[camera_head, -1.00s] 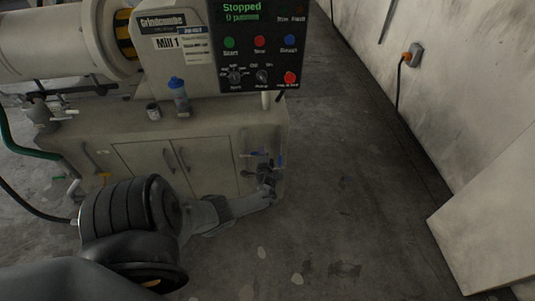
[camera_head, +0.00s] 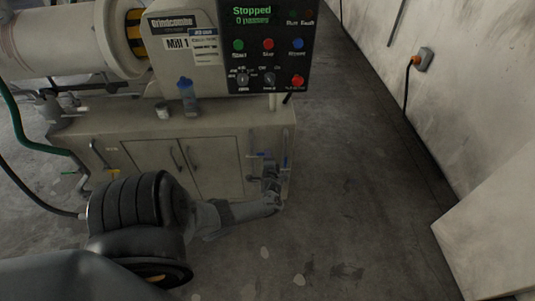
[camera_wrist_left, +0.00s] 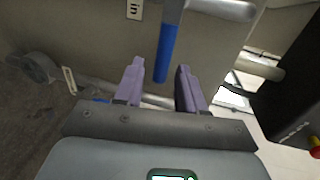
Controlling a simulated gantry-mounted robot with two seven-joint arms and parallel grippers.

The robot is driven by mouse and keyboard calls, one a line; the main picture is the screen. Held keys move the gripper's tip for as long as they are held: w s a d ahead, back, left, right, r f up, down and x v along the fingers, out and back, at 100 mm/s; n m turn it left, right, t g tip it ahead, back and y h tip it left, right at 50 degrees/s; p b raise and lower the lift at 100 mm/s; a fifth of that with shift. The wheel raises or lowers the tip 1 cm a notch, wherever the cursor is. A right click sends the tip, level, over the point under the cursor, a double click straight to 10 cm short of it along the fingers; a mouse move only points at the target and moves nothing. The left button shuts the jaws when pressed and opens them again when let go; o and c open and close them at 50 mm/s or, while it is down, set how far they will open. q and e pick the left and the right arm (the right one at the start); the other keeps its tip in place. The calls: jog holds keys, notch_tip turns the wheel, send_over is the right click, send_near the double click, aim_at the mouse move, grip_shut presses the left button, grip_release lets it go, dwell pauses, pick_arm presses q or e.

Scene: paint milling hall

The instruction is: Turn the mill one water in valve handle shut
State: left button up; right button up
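Two blue valve handles show at the right end of the mill cabinet front in the head view. One lies roughly level (camera_head: 263,154), the other stands upright (camera_head: 286,162). My left gripper (camera_head: 270,163) is right in front of them and partly hides the valves. In the left wrist view a blue handle (camera_wrist_left: 167,52) beside an "IN" label (camera_wrist_left: 134,9) reaches into the gap between the fingers of my left gripper (camera_wrist_left: 160,82). The fingers are open, with visible space on both sides of the handle. My right gripper is not in view.
The Mill 1 cabinet (camera_head: 215,165) carries a control panel (camera_head: 266,45) reading Stopped. A pale board (camera_head: 495,230) is at the right. The floor between is clear.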

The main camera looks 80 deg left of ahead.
pick_arm(q)
jog(key=p+v, duration=0.2)
jog(key=v, duration=0.6)
jog(key=shift+d+p, duration=0.2)
jog(key=shift+p, duration=0.15)
jog(key=shift+s, duration=0.1)
